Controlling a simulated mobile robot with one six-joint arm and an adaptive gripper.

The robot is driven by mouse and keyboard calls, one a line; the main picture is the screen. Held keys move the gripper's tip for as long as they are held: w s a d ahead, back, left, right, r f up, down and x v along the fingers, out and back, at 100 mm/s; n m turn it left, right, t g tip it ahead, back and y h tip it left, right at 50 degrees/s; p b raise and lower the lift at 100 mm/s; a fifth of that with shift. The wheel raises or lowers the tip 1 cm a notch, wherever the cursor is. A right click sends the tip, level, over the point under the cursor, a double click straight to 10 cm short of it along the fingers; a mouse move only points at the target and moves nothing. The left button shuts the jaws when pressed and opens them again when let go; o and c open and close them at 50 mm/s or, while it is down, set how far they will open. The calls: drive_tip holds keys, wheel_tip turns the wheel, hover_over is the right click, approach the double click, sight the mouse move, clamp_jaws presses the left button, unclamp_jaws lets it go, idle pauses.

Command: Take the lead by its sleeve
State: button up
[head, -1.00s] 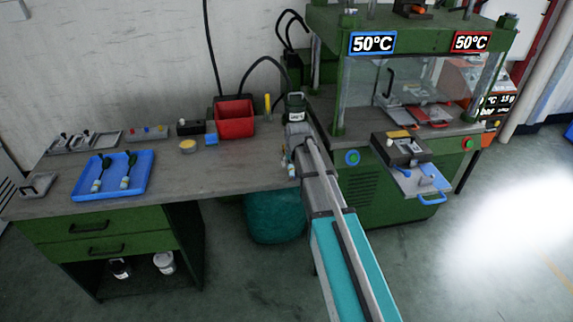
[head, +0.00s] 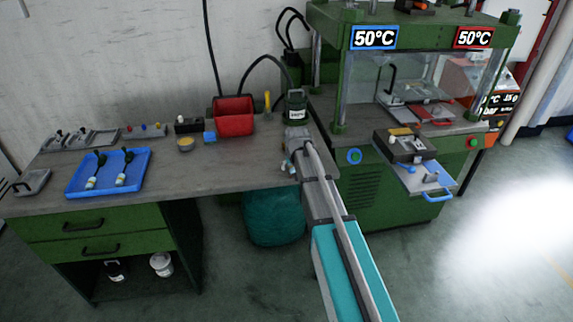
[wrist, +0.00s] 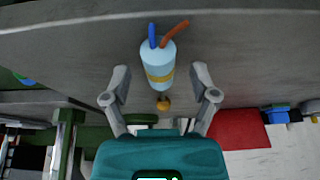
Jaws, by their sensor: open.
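In the wrist view, the lead's end shows as a pale blue cylindrical sleeve (wrist: 157,63) with a yellow band, a blue and a brown wire at one end and a small orange tip at the other. My gripper (wrist: 160,88) is open, one finger on each side of the sleeve's banded end, with gaps visible on both sides. It does not hold the sleeve. In the head view, a small part of pale pieces (head: 288,166) shows at the bench edge beside my arm; my fingers are hidden there.
A blue tray (head: 76,187) with two dark-ended leads lies on the left of the bench (head: 220,180). A red bin (head: 234,122) stands at the back. The green press (head: 350,120) with a slide-out mould is at the right. The bench middle is clear.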

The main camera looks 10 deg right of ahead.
idle(0.6)
clamp_jaws()
